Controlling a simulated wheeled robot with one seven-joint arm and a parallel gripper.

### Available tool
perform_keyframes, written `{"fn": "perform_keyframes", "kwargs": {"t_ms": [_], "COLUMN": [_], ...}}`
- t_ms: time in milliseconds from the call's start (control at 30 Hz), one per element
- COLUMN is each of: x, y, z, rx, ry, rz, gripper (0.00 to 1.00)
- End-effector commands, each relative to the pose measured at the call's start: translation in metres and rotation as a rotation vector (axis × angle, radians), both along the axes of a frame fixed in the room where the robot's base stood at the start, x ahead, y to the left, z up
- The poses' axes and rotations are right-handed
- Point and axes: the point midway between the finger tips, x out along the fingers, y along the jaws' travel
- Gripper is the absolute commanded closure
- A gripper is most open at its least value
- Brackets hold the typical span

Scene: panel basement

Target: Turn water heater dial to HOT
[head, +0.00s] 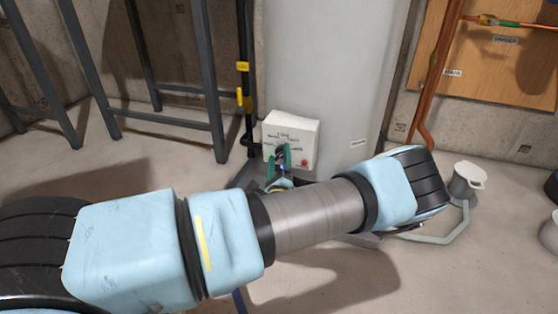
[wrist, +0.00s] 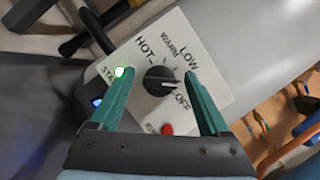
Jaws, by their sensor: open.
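The water heater's white control box (head: 303,132) is fixed low on the tall pale tank. The wrist view shows its face (wrist: 205,105) with a round black dial (wrist: 160,80) and the words HOT, WARM, LOW and OFF around it. The dial's white mark points to the lower right, toward OFF. My gripper (wrist: 160,76) is open, with one green finger on each side of the dial and gaps visible between. Whether the fingers touch the panel is unclear. In the head view my gripper (head: 282,160) is in front of the box and partly hides the dial.
A lit green indicator (wrist: 119,72) and a red button (wrist: 167,129) are on the panel. A black pipe with a yellow valve handle (head: 240,97) runs left of the tank (head: 330,60). A grey metal frame (head: 180,90) stands further left. A pale grey floor drain fixture (head: 466,180) is at right.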

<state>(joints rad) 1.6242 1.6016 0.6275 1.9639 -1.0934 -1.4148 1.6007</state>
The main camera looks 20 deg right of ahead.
Motion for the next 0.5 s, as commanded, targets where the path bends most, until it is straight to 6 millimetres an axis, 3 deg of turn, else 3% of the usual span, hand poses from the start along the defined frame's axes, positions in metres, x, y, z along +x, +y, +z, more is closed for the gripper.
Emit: {"fn": "perform_keyframes", "kwargs": {"t_ms": [300, 500], "x": [0.0022, 0.0021], "y": [-0.0013, -0.0012], "z": [0.0008, 0.0007], "rx": [0.000, 0.000], "ry": [0.002, 0.002], "rz": [0.000, 0.000], "gripper": [0.20, 0.43]}}
